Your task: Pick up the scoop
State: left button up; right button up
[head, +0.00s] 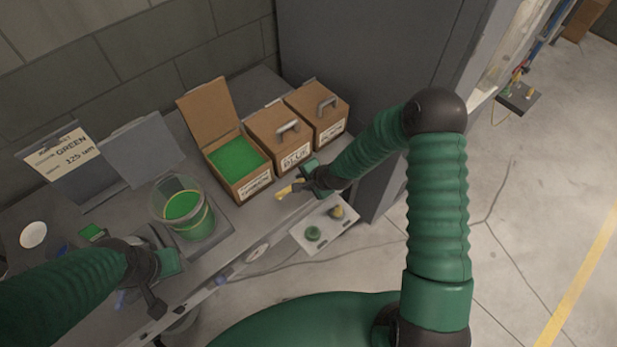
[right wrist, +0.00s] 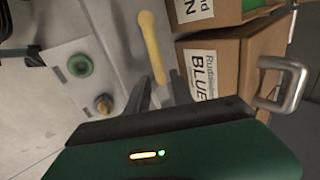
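A yellow handle-like piece, which looks like the scoop (head: 284,191), lies at the bench edge in front of the cardboard boxes. In the right wrist view the yellow scoop (right wrist: 152,42) points away from me, its near end close to the fingertips; no bowl shows clearly. My right gripper (head: 304,186) is at the yellow piece. In the right wrist view its two dark fingers (right wrist: 160,88) are apart, with a gap between them, and are not visibly closed on it. My left gripper (head: 166,264) is low beside the green bucket; its fingers are unclear.
An open box of green powder (head: 236,155) and closed boxes, one labelled BLUE (head: 282,139), stand behind. A clear bucket with green contents (head: 182,207) stands left. A pale plate with a green knob and a yellowish knob (head: 322,224) sits below the bench edge.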

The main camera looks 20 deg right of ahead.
jog(key=x, duration=0.4)
jog(key=shift+w+a+f, duration=0.1)
jog(key=shift+a+f, duration=0.05)
jog(key=shift+f, duration=0.1)
jog(key=shift+r, duration=0.1)
jog(key=shift+c, duration=0.8)
grip_shut()
